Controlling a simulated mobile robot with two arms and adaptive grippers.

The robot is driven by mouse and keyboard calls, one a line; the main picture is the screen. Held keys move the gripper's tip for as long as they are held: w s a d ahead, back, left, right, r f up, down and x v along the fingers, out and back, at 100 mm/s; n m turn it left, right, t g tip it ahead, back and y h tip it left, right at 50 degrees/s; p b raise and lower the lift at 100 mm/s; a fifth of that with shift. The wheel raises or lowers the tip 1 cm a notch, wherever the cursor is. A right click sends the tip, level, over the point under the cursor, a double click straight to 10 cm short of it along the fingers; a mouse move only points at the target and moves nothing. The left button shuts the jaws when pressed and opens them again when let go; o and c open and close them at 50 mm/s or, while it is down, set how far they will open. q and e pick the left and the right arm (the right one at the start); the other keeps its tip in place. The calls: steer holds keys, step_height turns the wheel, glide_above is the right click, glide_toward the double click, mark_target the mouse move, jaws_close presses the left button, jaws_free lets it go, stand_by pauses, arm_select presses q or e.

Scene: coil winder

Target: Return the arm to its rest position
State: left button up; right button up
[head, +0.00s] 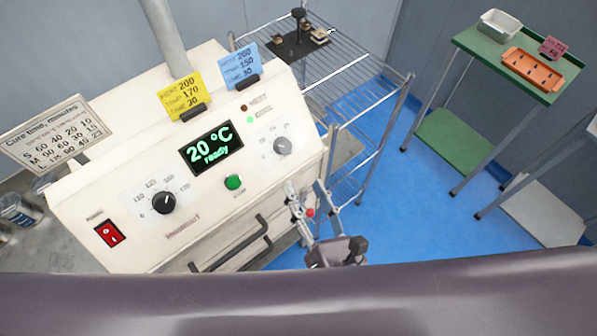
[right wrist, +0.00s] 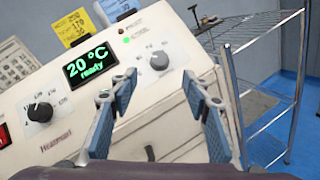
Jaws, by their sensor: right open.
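My right gripper (head: 305,192) is in front of the lower right part of the white machine's front panel (head: 100,200). Its fingers are spread with nothing between them. In the right wrist view the open fingers (right wrist: 159,80) frame the panel's right part, below the right knob (right wrist: 159,61). I cannot tell how far the fingertips are from the panel. My left gripper is not in view.
The panel has a "20 °C ready" display (head: 211,148), left knob (head: 164,202), green button (head: 233,182), red switch (head: 109,233) and dark handles (head: 240,245). A wire rack (head: 350,75) stands right of it. A green table (head: 480,45) holds trays. Blue floor (head: 400,200) is clear between.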

steer(key=shift+s+d+r, duration=0.1)
steer(key=shift+s+d, duration=0.05)
steer(key=shift+s, duration=0.35)
